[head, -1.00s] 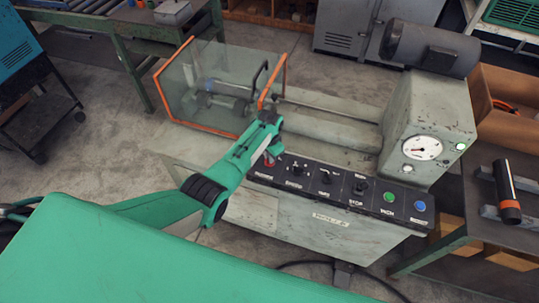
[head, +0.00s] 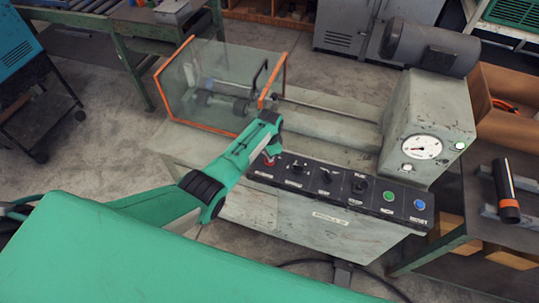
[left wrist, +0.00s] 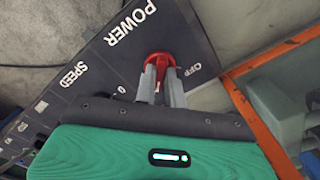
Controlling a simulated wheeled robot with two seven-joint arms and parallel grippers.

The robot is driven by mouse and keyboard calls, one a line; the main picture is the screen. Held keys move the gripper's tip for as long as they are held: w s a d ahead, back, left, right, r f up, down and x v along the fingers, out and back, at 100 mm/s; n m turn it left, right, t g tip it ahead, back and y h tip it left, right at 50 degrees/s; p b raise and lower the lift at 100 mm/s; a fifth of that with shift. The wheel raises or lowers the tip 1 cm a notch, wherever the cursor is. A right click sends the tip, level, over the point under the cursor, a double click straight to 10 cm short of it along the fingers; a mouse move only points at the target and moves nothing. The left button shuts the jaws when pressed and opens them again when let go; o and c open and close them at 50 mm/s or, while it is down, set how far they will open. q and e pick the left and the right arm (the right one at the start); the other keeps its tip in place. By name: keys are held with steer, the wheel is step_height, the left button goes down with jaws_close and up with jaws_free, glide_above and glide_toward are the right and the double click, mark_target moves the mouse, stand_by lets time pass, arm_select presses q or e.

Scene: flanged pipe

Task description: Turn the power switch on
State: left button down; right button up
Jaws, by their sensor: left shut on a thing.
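The red power switch (left wrist: 158,59) sits on the dark control panel under the word POWER, with an OFF mark beside it in the left wrist view. My left gripper (left wrist: 161,70) is shut on this switch, its two grey fingers on either side of the knob. In the head view the red switch (head: 268,161) shows at the left end of the panel (head: 340,187), below my left gripper (head: 271,151). The fingers partly cover the knob, so its exact setting is hard to tell. My right gripper is not in view.
Several more knobs, a green button (head: 389,196) and a blue button (head: 419,204) line the panel to the right. An orange-framed clear guard (head: 205,75) stands close behind my left gripper. A round gauge (head: 422,146) is at the right.

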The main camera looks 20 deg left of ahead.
arm_select(q)
steer(key=c, duration=1.5)
jaws_free()
step_height(320, 180, up, 14)
steer(key=b, duration=0.2)
steer(key=shift+b, duration=0.35)
steer(key=shift+f, duration=0.1)
